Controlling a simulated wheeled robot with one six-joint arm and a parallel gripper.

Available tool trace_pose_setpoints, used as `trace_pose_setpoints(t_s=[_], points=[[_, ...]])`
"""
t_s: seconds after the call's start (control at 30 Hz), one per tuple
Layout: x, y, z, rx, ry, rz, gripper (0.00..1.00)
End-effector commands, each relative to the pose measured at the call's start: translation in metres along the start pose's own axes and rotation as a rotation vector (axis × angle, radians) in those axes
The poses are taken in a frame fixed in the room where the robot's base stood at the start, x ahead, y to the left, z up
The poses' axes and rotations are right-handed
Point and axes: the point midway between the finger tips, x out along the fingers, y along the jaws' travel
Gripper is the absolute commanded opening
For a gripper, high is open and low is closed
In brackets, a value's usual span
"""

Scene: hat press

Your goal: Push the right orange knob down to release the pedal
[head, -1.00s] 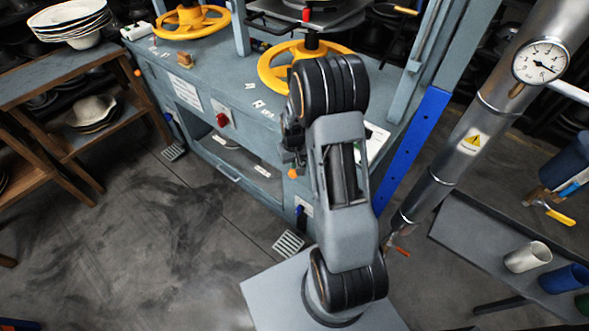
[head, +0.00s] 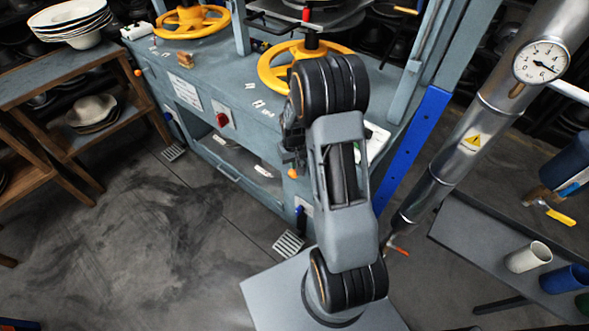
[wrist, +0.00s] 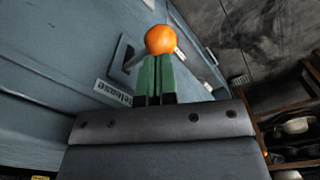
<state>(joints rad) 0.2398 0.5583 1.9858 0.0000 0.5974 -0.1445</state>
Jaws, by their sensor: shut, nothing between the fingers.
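The right orange knob (head: 293,173) is a small ball on the front right corner of the blue-grey press. In the wrist view the orange knob (wrist: 160,40) sits just beyond the green fingertips of my gripper (wrist: 156,58). The fingers are closed together and hold nothing. Their tips line up with the knob's lower edge; I cannot tell whether they touch it. In the head view my gripper (head: 290,150) is just above the knob, partly hidden by my arm. A slotted metal pedal (head: 288,243) is near the floor below. A "Release" label (wrist: 114,93) is beside the knob.
The press (head: 240,125) has yellow handwheels (head: 290,68) and a red button (head: 222,119). A second orange knob (head: 137,72) and pedal (head: 173,152) are at its left. The floor (head: 150,230) at left is clear.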

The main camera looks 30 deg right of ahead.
Motion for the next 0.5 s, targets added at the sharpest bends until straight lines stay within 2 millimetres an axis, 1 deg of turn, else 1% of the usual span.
trace_pose_setpoints(t_s=[0.5], points=[[0.019, 0.000, 0.000, 0.000, 0.000, 0.000, 0.00]])
